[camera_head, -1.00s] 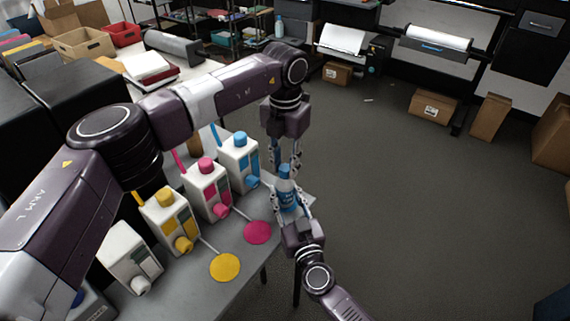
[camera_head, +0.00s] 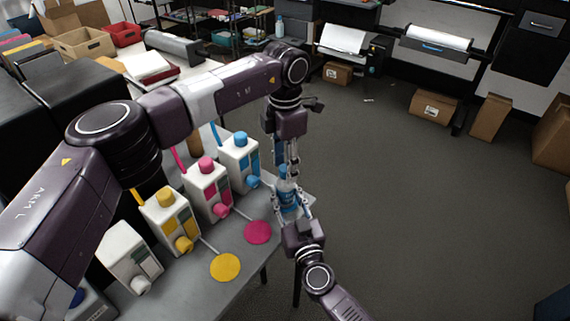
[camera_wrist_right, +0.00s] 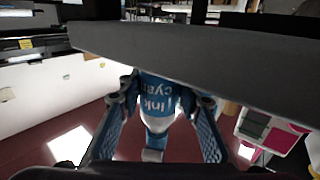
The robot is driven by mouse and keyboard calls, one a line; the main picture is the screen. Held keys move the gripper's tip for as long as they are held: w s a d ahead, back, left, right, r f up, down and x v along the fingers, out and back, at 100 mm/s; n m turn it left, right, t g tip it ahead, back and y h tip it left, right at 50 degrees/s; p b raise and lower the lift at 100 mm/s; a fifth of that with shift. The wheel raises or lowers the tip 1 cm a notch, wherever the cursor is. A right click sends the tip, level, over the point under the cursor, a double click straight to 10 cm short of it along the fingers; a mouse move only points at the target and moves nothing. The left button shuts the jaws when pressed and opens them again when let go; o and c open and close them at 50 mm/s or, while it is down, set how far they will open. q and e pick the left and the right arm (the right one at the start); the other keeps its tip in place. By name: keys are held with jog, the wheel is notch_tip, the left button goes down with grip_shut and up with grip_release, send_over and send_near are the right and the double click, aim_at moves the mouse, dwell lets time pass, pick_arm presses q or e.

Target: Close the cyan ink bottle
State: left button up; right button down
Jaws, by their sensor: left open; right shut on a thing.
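The cyan ink bottle (camera_head: 288,198), white and blue, is upright in my right gripper (camera_head: 290,205), over the right corner of the grey table. In the right wrist view the fingers are on both sides of its blue label reading "ink cyan" (camera_wrist_right: 157,98). My left gripper (camera_head: 284,168) points straight down at the bottle's top, with its fingers open around or just above the blue top. I cannot tell whether they touch it. The cap and neck are largely hidden by the fingers, so how the cap sits is unclear.
White ink tanks with cyan (camera_head: 239,160), magenta (camera_head: 208,189) and yellow (camera_head: 169,221) caps stand in a row left of the bottle. Magenta (camera_head: 258,232) and yellow (camera_head: 225,267) discs lie on the table (camera_head: 205,292).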

pick_arm(q)
jog(key=shift+r, duration=2.25)
jog(key=shift+c, duration=0.3)
notch_tip(320, 180, up, 4)
jog(key=n, duration=0.5)
jog(key=shift+f+n, duration=0.25)
jog(key=shift+n, duration=0.05)
jog(key=shift+f, duration=4.05)
jog(key=shift+c, duration=0.7)
grip_shut()
